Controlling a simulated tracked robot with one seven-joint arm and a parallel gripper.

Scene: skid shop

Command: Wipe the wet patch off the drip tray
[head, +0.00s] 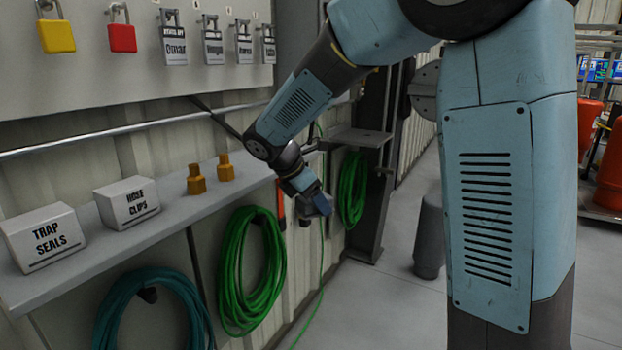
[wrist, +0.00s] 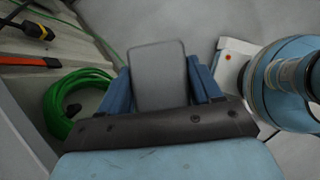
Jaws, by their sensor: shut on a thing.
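My gripper (head: 318,207) hangs in front of the wall, right of the shelf end and near the green hose coils. In the wrist view its blue fingers stand on both sides of a flat grey block with rounded corners (wrist: 158,75), and are shut on it. I cannot tell for sure whether this block is a wiping pad. In the head view the block is small and partly hidden by the fingers. I can make out no drip tray and no wet patch in either view.
A wall shelf (head: 140,228) holds a TRAP SEALS box (head: 47,238), a HOSE CLIPS box (head: 127,202) and two brass fittings (head: 196,179). Green hose coils (head: 236,300) hang below. A grey bracket plate (head: 360,137) juts from a post. A dark grey cylinder (head: 429,240) stands on open floor.

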